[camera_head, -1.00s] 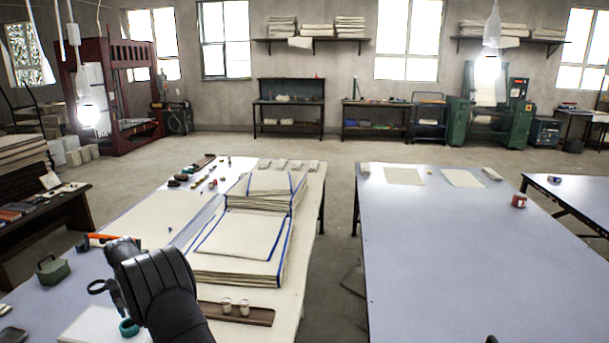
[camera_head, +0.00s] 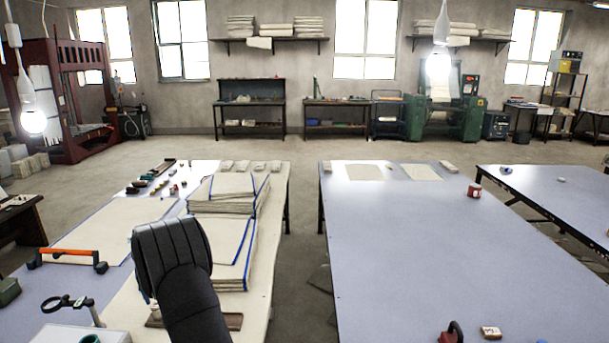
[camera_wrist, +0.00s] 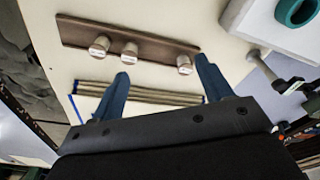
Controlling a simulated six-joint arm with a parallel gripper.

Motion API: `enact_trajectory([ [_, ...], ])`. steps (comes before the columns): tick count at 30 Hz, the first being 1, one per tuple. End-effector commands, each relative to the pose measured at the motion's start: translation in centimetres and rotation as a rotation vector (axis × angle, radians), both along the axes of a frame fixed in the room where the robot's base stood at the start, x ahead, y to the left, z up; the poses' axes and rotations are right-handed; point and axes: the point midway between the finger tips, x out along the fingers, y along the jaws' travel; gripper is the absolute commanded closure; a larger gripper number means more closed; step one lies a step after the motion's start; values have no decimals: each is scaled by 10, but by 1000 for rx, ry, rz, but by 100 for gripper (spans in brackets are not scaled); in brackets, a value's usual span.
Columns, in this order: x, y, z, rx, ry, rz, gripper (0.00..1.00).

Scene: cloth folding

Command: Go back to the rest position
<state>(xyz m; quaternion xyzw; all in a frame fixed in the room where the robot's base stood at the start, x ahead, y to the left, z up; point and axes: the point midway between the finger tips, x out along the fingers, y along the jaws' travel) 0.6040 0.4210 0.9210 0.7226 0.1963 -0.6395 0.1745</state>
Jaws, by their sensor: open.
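My gripper (camera_wrist: 163,72) is open in the wrist view, with its two blue fingers apart and nothing between the tips. A stack of cream cloths with blue edges (camera_head: 228,235) lies on the left table (camera_head: 262,275). The stack's layered edge also shows in the wrist view (camera_wrist: 155,96), behind the fingers. In the head view my dark arm stands in front of the stack's left side, and the fingers are hidden. A brown wooden tray (camera_wrist: 77,33) with three small pale knobs or jars shows ahead of the fingertips.
A magnifier on a stand (camera_head: 68,303) and an orange-handled tool (camera_head: 68,252) are left of my arm. A teal ring (camera_wrist: 297,12) sits on a white block. The right table (camera_head: 400,260) is mostly clear, with a dark red item (camera_head: 452,332) at its near edge.

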Motion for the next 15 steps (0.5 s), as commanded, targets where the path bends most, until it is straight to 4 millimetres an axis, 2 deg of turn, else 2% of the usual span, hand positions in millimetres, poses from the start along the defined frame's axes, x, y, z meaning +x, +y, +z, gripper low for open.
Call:
enact_trajectory([
  [1,6,-11,0,0,0,-16,28],
  [15,43,-97,-5,0,0,-143,28],
])
